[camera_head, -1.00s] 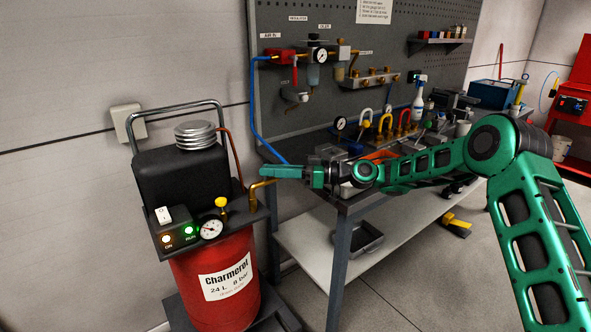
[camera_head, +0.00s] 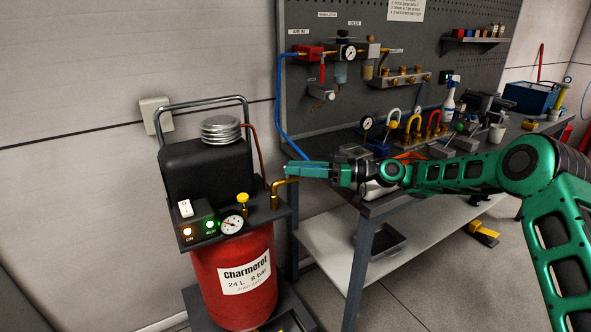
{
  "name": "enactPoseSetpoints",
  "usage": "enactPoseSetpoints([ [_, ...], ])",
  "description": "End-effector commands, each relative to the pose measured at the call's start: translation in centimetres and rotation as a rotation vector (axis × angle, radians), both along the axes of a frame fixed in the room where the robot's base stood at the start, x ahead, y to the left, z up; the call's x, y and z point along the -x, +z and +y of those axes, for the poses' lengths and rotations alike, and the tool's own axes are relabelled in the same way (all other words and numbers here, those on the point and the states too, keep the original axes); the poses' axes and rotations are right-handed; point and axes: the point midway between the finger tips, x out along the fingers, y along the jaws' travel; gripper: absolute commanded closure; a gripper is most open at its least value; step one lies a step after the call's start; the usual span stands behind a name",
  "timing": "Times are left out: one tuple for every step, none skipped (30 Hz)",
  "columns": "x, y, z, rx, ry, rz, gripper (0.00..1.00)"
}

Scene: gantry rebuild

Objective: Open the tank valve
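The red compressor tank (camera_head: 215,285) stands at the left, labelled "Charmerol 24 L 8 bar". A bent brass pipe (camera_head: 276,190) rises at the right side of its top plate, its upper end running right under my gripper. A yellow knob (camera_head: 242,199) stands above a round gauge (camera_head: 231,224) on the front of the plate. I cannot tell which of these fittings is the tank valve. My gripper (camera_head: 289,168) points left, by the top of the brass pipe. Its fingers show edge-on, so their gap and any contact with the pipe are unclear.
A workbench (camera_head: 372,208) with several fittings and padlocks stands right of the tank. A blue hose (camera_head: 281,110) hangs from the air unit on the pegboard (camera_head: 300,25) down behind my gripper. A metal handle (camera_head: 203,101) arches over the compressor.

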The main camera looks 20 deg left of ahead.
Motion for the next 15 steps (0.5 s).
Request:
enactPoseSetpoints([
  [0.2, 0.1, 0.1, -0.001, 0.004, 0.0, 0.68],
  [0.3, 0.1, 0.2, -0.001, 0.005, 0.0, 0.68],
  [0.3, 0.1, 0.2, -0.001, 0.006, 0.0, 0.68],
  [0.3, 0.1, 0.2, -0.001, 0.007, 0.0, 0.68],
  [0.4, 0.1, 0.2, -0.001, 0.007, 0.0, 0.68],
  [0.4, 0.2, 0.2, -0.002, 0.008, -0.001, 0.68],
  [0.4, 0.3, 0.3, -0.003, 0.008, 0.0, 0.68],
  [0.4, 0.4, 0.3, -0.003, 0.008, 0.0, 0.68],
  [0.4, 0.7, 0.2, -0.003, 0.008, 0.0, 0.68],
  [0.3, 1.0, 0.2, -0.003, 0.008, 0.0, 0.68],
  [0.3, 1.3, 0.2, -0.003, 0.008, -0.001, 0.68],
  [0.2, 1.9, 0.2, -0.003, 0.007, -0.002, 0.68],
  [0.2, 2.5, 0.2, -0.003, 0.006, -0.004, 0.68],
  [0.1, 3.0, 0.2, -0.004, 0.005, -0.004, 0.68],
  [0.0, 3.7, 0.1, -0.004, 0.004, -0.003, 0.68],
])
